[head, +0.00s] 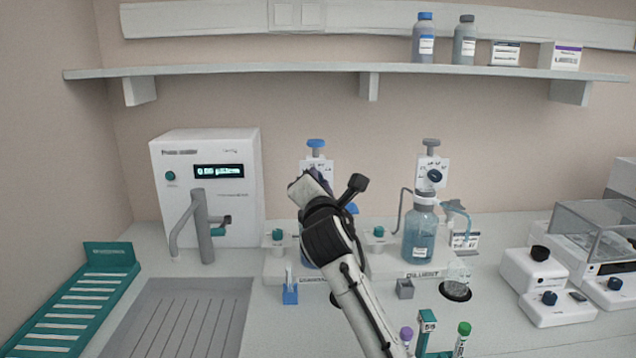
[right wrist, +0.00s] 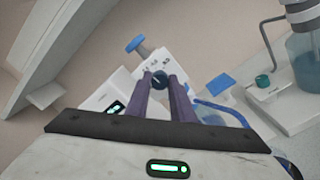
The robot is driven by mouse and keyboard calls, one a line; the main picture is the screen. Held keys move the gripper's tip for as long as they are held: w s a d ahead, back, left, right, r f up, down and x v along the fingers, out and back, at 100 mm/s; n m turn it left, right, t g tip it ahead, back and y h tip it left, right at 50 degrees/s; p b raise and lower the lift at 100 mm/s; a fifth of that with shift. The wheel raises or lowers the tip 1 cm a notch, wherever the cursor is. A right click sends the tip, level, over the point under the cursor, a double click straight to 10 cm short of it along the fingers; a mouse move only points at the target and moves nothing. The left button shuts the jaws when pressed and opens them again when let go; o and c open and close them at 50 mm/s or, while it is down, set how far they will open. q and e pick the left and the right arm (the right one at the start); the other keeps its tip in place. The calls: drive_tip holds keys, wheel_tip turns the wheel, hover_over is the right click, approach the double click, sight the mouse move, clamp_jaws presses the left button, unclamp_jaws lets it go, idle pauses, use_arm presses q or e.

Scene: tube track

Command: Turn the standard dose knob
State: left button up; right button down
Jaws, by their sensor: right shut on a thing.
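The standard dose knob (right wrist: 160,79) is a small dark round knob on a white dial plate (right wrist: 150,65), below a blue plunger top (right wrist: 136,44). My right gripper (right wrist: 161,84) is shut on this knob, with a dark finger on each side. In the head view my right gripper (head: 318,180) reaches up to the left dispenser, and the knob is hidden behind it. The dial plate (head: 326,167) shows partly there, under the blue plunger top (head: 316,144). The dial's pointer direction is too small to tell. My left gripper is not in view.
A diluent dispenser (head: 433,168) with a blue-liquid bottle (head: 421,234) stands to the right. A white machine with a display (head: 219,171) and a grey tap (head: 200,225) are to the left. A shelf (head: 300,68) runs above. A tube rack (head: 427,325) stands in front.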

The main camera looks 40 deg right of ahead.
drive_tip(key=m, duration=0.4)
drive_tip(key=shift+f+m, duration=0.15)
drive_tip(key=shift+m, duration=0.25)
idle(0.4)
drive_tip(key=c, duration=1.5)
unclamp_jaws()
drive_tip(key=shift+c, duration=0.2)
drive_tip(key=b+v, duration=0.1)
drive_tip(key=v, duration=0.9)
drive_tip(key=shift+s, duration=0.2)
drive_tip(key=shift+a, duration=0.1)
